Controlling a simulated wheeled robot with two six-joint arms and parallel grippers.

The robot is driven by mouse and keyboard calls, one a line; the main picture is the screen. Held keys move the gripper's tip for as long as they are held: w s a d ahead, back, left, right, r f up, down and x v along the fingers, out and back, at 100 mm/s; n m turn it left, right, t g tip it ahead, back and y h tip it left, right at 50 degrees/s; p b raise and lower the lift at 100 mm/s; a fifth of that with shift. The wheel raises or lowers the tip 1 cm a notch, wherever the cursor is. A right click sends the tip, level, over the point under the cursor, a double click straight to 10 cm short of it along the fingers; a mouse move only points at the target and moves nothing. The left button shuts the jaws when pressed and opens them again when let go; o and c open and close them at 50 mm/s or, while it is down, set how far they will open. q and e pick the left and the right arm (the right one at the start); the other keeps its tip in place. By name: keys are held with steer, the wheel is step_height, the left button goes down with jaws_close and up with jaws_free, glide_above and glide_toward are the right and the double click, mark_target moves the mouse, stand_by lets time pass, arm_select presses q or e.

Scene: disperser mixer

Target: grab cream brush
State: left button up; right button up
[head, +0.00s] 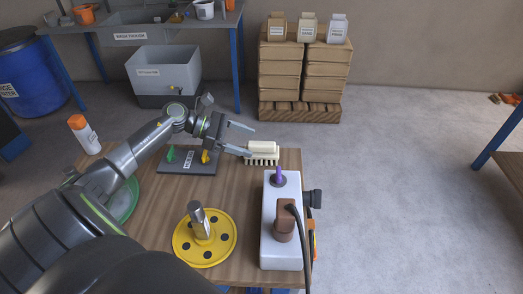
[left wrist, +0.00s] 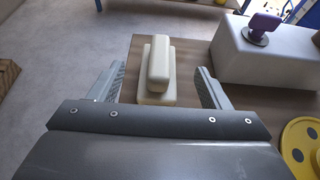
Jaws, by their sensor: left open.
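The cream brush (head: 262,152) lies on the wooden table near its far edge, with its bristles at the lower side and a raised grip on top. In the left wrist view the brush (left wrist: 158,72) sits between and ahead of the two fingers. My left gripper (head: 238,140) is open, just left of the brush, with its fingers pointing toward it. In the left wrist view the gripper (left wrist: 158,88) shows a finger on each side, with gaps to the brush. My right gripper is not in view.
A white machine box (head: 268,232) with a purple knob (head: 279,175) stands right in front of the brush. A yellow disc (head: 205,242) with a metal hub lies nearer. A dark tray (head: 186,165) is under my left arm. A white bottle (head: 84,135) with an orange cap stands at left.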

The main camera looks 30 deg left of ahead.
mark_target(261, 147)
arm_select(q)
steer(key=shift+w+d+f+p, duration=0.2)
steer(key=shift+w+d+p, duration=0.1)
steer(key=shift+d, duration=0.2)
steer(key=p+x, duration=0.1)
steer(key=x, duration=0.2)
steer(key=shift+w+d+f+p, duration=0.15)
steer(key=shift+d+f+p, duration=0.1)
steer(key=shift+f+p, duration=0.1)
steer(key=shift+w+d+f, duration=0.15)
steer(key=shift+d+f, duration=0.05)
steer(key=shift+d, duration=0.05)
steer(key=c, duration=0.9)
steer(key=shift+c, duration=1.1)
